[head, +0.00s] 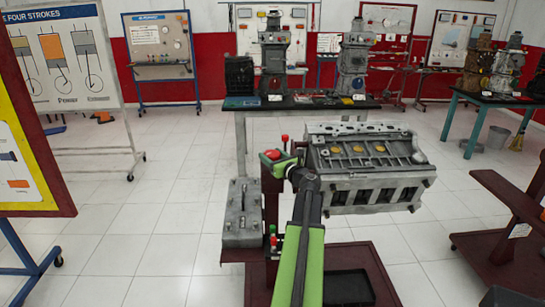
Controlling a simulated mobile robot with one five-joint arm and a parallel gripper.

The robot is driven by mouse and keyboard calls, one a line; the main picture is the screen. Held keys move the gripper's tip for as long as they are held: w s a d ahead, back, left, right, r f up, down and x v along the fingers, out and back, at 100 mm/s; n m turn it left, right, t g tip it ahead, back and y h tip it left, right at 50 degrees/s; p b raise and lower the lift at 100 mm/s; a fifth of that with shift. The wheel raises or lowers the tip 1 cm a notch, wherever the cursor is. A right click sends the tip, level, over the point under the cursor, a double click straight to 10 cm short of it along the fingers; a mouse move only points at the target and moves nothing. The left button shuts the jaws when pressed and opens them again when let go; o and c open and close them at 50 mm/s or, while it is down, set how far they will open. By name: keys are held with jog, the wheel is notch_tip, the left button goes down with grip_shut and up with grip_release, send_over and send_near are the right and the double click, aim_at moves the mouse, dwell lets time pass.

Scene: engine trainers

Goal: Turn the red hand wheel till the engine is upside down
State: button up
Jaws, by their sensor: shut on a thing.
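The grey engine block (368,192) is held on a dark red stand (345,255) right of my arm. Its top face, with yellow round parts, tilts towards me; a side with dark rectangular openings shows below. It is not upside down. My green and black arm reaches up from the bottom to the left end of the engine. My gripper (277,160) is shut on the red hand wheel, of which only small red parts (284,138) show. The rest of the wheel and the exact hold are hidden or too small to tell.
A grey metal unit (242,215) stands close left of my arm. A dark table (300,102) with engine models is behind. A yellow-edged board (35,150) is at the left, a dark red stand (510,210) at the right. White tiled floor (150,215) is free at the left.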

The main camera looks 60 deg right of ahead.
jog(key=shift+c, duration=1.1)
jog(key=shift+a+m+g+h, duration=0.1)
jog(key=shift+m+g+h, duration=0.2)
jog(key=shift+h, duration=0.1)
